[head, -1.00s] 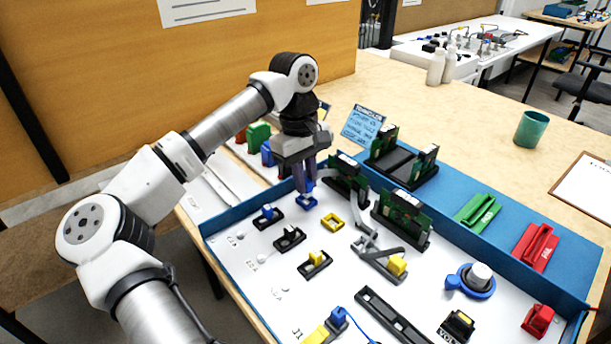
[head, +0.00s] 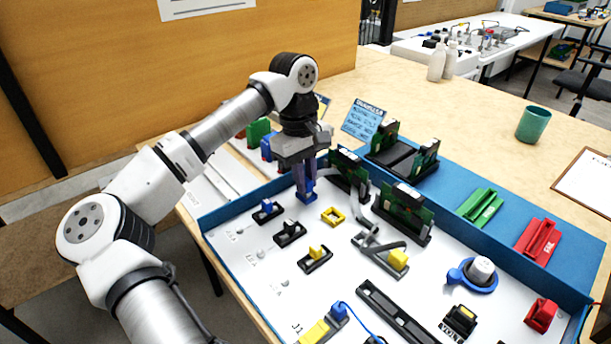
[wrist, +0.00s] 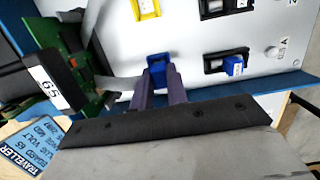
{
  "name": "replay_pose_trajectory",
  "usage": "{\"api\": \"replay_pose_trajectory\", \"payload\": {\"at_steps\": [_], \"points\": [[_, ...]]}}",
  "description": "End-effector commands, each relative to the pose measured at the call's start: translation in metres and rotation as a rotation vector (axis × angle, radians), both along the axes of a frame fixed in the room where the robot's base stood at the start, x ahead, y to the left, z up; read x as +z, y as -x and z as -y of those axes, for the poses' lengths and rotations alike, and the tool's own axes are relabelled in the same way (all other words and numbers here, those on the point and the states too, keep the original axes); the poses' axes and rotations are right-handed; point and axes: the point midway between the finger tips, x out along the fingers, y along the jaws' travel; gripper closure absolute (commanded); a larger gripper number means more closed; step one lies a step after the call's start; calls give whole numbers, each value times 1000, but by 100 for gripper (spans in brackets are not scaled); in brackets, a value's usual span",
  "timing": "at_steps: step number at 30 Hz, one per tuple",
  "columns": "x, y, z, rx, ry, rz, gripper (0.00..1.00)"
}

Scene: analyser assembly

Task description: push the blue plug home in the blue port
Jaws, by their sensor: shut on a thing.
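My gripper (head: 305,190) points down over the far left part of the white board, with its purple fingers shut on the blue plug. The blue plug shows between the fingertips in the wrist view (wrist: 158,76), mostly hidden by them. The blue port (head: 309,199) is a small square blue socket on the board directly under the fingertips. It also shows in the wrist view (wrist: 157,58), just beyond the fingertips. The plug meets the port with no clear gap. How deep it sits cannot be told.
A yellow port (head: 333,216) lies close to the right. A blue-topped black switch (head: 267,211) stands to the left. Green circuit cards (head: 349,174) in black holders rise close behind, with a grey cable beside them. A blue wall (head: 225,207) edges the board.

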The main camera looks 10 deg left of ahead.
Motion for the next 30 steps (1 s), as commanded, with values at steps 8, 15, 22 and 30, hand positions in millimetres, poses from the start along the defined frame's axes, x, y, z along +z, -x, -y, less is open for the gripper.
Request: {"api": "replay_pose_trajectory", "payload": {"at_steps": [8, 15, 22, 30], "points": [[0, 0, 0, 0, 0, 0, 100], [-3, 0, 0, 0, 0, 0, 100], [-6, 0, 0, 0, 0, 0, 100], [-8, 0, 0, 0, 0, 0, 100]]}}
